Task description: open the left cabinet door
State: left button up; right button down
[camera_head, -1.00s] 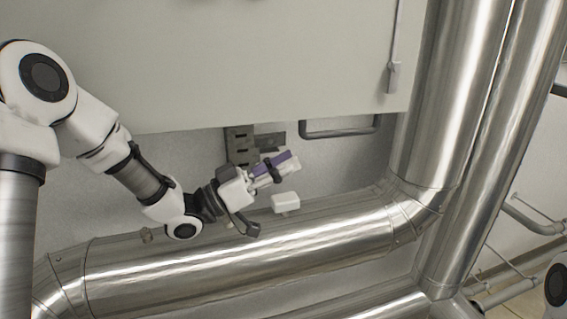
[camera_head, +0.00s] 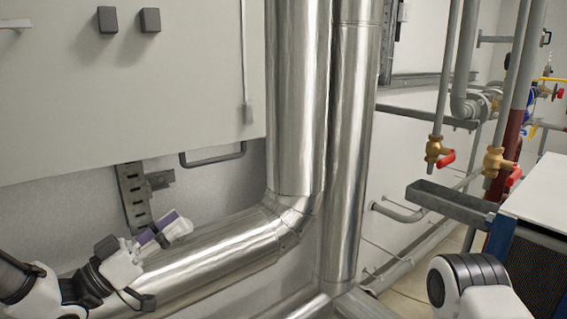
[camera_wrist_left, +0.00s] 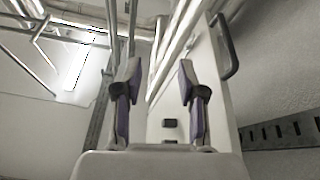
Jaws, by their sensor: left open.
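The cabinet (camera_head: 60,110) is a large pale grey box at the left of the head view, its front flat and shut as far as I see. Two dark square knobs (camera_head: 128,20) are on its front near the top edge. My left gripper (camera_head: 172,230), with purple and white fingers, is below the cabinet's lower edge, in front of the pipe. In the left wrist view the fingers (camera_wrist_left: 158,90) stand wide apart with nothing between them. The cabinet (camera_wrist_left: 183,95) and a dark knob (camera_wrist_left: 169,123) show beyond them. My right gripper is out of view.
A dark bar handle (camera_head: 212,157) and a slotted grey bracket (camera_head: 132,195) are under the cabinet. A thick shiny pipe (camera_head: 215,255) runs beneath and joins vertical pipes (camera_head: 298,100). Valves with red handles (camera_head: 446,158) and a white-topped unit (camera_head: 540,195) are at right.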

pick_arm(q)
jog(key=s+d+f+n+g+y, duration=0.1)
jog(key=s+d+f+n+y, duration=0.15)
jog(key=f, duration=0.85)
jog(key=s+d+f+n+g+y, duration=0.1)
jog(key=s+f+n+g+y, duration=0.15)
jog(key=f, duration=0.85)
jog(key=s+d+f+n+g+y, duration=0.1)
jog(key=s+f+y, duration=0.15)
jog(key=f, duration=0.95)
jog(key=s+a+f+n+g+y, duration=0.25)
jog(key=s+f+g+y, duration=0.2)
jog(key=s+f, duration=0.6)
jog(key=s+a+f+g+y, duration=0.2)
jog(key=s+a, duration=0.1)
jog(key=s, duration=0.3)
jog(key=s+a+f+g+y, duration=0.2)
jog(key=s+a+g+y, duration=0.1)
jog(key=s, duration=0.3)
jog(key=shift+s+a+f, duration=0.2)
jog(key=shift+a+f, duration=0.05)
jog(key=shift+a, duration=0.35)
